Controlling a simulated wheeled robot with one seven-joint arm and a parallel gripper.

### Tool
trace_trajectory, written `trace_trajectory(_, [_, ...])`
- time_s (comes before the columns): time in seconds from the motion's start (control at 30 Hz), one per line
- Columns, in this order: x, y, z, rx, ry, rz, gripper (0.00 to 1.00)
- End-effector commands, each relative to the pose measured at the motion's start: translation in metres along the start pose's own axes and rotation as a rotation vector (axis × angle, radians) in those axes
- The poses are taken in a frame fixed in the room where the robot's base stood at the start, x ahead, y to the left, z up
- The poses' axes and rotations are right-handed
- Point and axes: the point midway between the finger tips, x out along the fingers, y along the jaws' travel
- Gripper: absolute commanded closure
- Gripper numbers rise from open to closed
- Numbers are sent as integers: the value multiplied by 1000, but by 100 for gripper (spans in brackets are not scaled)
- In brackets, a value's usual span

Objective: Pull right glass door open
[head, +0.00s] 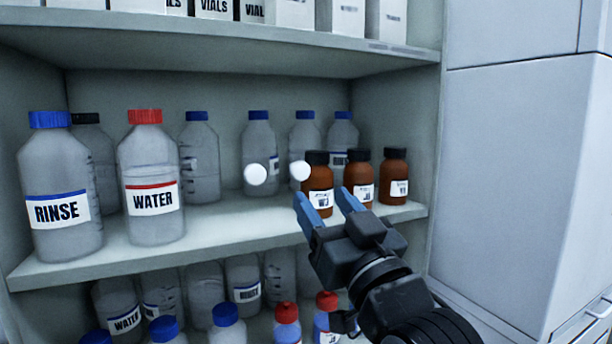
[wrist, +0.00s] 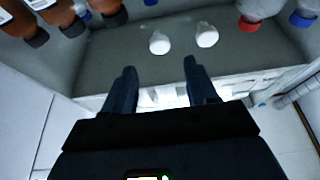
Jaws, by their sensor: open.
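Two white round knobs stand out in front of the shelves, the left knob (head: 255,173) and the right knob (head: 300,170). I take them as the knobs of two clear glass doors; the glass itself can hardly be made out, and the doors look closed. My gripper (head: 325,198) is open and empty, its blue fingertips just below and right of the right knob. In the wrist view, which is upside down, the right knob (wrist: 160,42) lies ahead of the gap between my fingers (wrist: 159,68), apart from them. The left knob (wrist: 207,35) lies beside it.
Behind the knobs, the middle shelf (head: 200,232) holds brown bottles (head: 362,180), a WATER bottle (head: 150,180), a RINSE bottle (head: 58,185) and several clear bottles. More bottles stand below, boxes above. A pale cabinet (head: 510,170) stands at the right.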

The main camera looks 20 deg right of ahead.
Motion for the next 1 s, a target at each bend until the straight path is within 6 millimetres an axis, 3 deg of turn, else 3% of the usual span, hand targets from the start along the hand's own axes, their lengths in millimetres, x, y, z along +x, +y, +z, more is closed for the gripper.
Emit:
trace_trajectory(0.3, [47, 0, -3, -1, 2, 0, 43])
trace_trajectory(0.5, [68, 0, -2, -1, 1, 0, 43])
trace_trajectory(0.87, [73, 0, 0, 0, 0, 0, 43])
trace_trajectory(1.0, [73, 0, 0, 0, 0, 0, 55])
